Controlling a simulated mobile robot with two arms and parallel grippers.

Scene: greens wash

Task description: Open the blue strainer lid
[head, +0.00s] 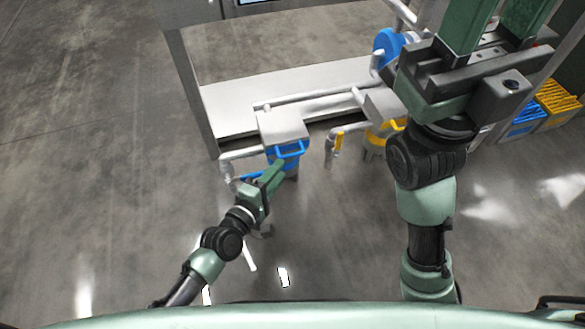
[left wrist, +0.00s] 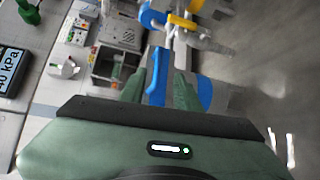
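The blue strainer (head: 293,168) stands at the front of the bench in the head view, with a grey boxy top (head: 283,125) and a blue bar handle (head: 290,150). In the left wrist view the blue handle (left wrist: 156,72) lies between my green fingers, and the round blue body (left wrist: 206,92) shows beyond the right finger. My left gripper (head: 277,172) is at the handle; in the left wrist view its fingers (left wrist: 158,88) stand apart with room around the bar. Whether they touch it is unclear. My right gripper (head: 495,25) is raised at right, fingers apart, empty.
A yellow strainer (head: 376,138) stands to the right, with a yellow lever (head: 338,142) on the pipe between. A blue lever (head: 252,177) sits left of the blue strainer. A blue wheel (head: 388,46) is behind. Blue and yellow crates (head: 556,98) are at far right. Front floor is clear.

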